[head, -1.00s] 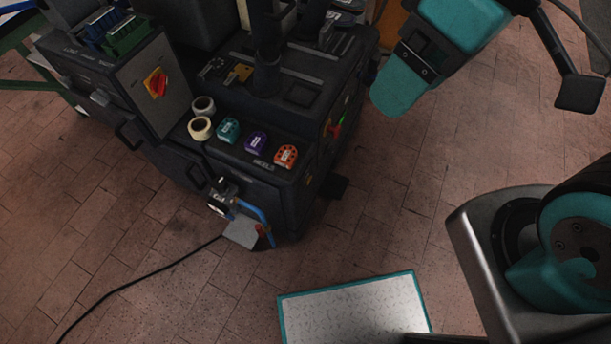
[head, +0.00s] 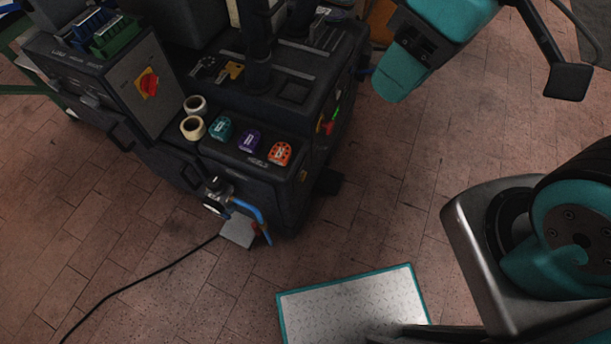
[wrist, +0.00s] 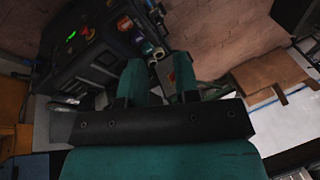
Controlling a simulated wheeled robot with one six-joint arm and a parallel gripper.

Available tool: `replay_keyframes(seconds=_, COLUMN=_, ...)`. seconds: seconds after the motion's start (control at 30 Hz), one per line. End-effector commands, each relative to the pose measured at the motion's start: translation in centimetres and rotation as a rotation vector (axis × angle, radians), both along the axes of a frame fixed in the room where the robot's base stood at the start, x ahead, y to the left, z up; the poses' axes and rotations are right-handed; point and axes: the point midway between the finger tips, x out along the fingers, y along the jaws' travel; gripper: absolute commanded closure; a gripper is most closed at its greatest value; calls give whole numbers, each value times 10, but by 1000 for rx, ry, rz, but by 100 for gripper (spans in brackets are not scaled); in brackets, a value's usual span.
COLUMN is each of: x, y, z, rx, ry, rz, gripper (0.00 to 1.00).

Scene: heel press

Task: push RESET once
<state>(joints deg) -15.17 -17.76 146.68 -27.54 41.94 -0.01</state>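The dark machine (head: 225,95) stands at the left of the head view. Its right side panel carries a small red control (head: 327,126) and a green light (head: 336,112). In the wrist view the panel shows the green light (wrist: 71,36) and a red-and-yellow control (wrist: 88,32) at upper left. No RESET label is legible, so I cannot tell which control it is. My gripper (wrist: 160,75) has two teal fingers with a gap between them and nothing held. In the head view my gripper (head: 400,75) hangs right of the machine, apart from the panel.
Teal, purple and orange heel blocks (head: 280,153) and tape rolls (head: 192,127) lie on the machine's front ledge. A red-yellow rotary switch (head: 149,83) is on the grey box. A blue hose (head: 250,211) hangs in front.

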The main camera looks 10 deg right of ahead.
Motion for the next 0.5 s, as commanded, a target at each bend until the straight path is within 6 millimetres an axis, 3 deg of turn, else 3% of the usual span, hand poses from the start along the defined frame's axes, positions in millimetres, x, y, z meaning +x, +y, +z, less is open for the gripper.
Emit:
replay_keyframes(seconds=0.03, x=0, y=0, z=0, rx=0, ry=0, rz=0, gripper=83)
replay_keyframes(seconds=0.1, x=0, y=0, z=0, rx=0, ry=0, rz=0, gripper=99)
replay_keyframes(seconds=0.13, x=0, y=0, z=0, rx=0, ry=0, rz=0, gripper=100)
replay_keyframes(seconds=0.5, x=0, y=0, z=0, rx=0, ry=0, rz=0, gripper=100)
